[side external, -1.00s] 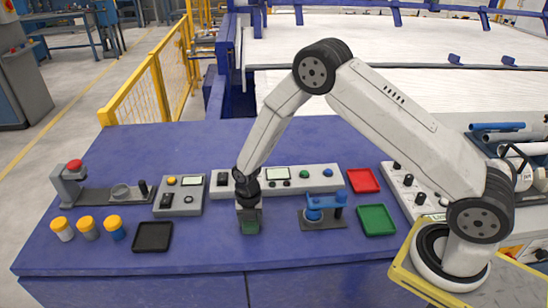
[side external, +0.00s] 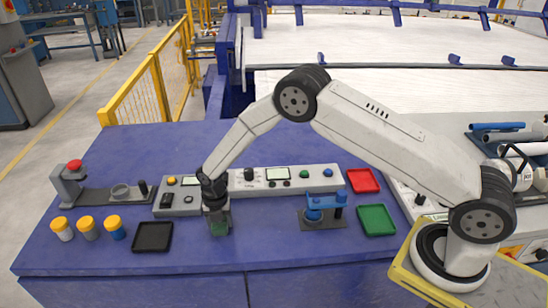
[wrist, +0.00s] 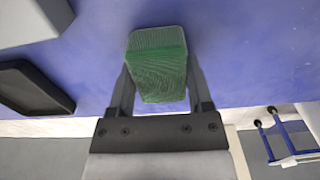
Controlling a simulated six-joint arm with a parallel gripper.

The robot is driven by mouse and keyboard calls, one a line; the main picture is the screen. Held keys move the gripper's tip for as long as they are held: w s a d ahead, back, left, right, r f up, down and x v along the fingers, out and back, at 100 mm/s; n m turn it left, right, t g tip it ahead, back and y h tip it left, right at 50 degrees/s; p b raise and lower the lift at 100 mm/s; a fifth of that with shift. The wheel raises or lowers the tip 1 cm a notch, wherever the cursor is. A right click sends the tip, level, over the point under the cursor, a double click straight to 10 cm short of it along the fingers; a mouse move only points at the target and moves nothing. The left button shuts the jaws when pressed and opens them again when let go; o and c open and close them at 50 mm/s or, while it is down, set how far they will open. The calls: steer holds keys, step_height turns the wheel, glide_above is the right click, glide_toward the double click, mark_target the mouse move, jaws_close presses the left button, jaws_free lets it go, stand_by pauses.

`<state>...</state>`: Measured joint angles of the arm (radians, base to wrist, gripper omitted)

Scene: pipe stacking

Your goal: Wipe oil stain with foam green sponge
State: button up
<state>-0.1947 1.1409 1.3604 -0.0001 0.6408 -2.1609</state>
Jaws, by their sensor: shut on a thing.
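My gripper (side external: 217,226) points down over the blue table, between the black tray and the blue fixture. It is shut on the green sponge (side external: 219,229), which is partly hidden by the fingers in the side view. In the wrist view the green sponge (wrist: 158,62) sits between both fingers of my gripper (wrist: 158,85), a block with a ridged surface. The sponge is at or very close to the tabletop; I cannot tell if it touches. I cannot make out an oil stain in either view.
A black tray (side external: 152,237) lies just left of my gripper. The blue fixture (side external: 321,209), red tray (side external: 362,181) and green tray (side external: 376,220) are to the right. Control boxes (side external: 283,179) stand behind. The blue table's (side external: 270,250) front strip is clear.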

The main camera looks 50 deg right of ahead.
steer(key=shift+w+a, duration=0.55)
steer(key=shift+a, duration=0.05)
steer(key=shift+s+d+r, duration=0.1)
steer(key=shift+r, duration=3.95)
steer(key=shift+s+d, duration=0.1)
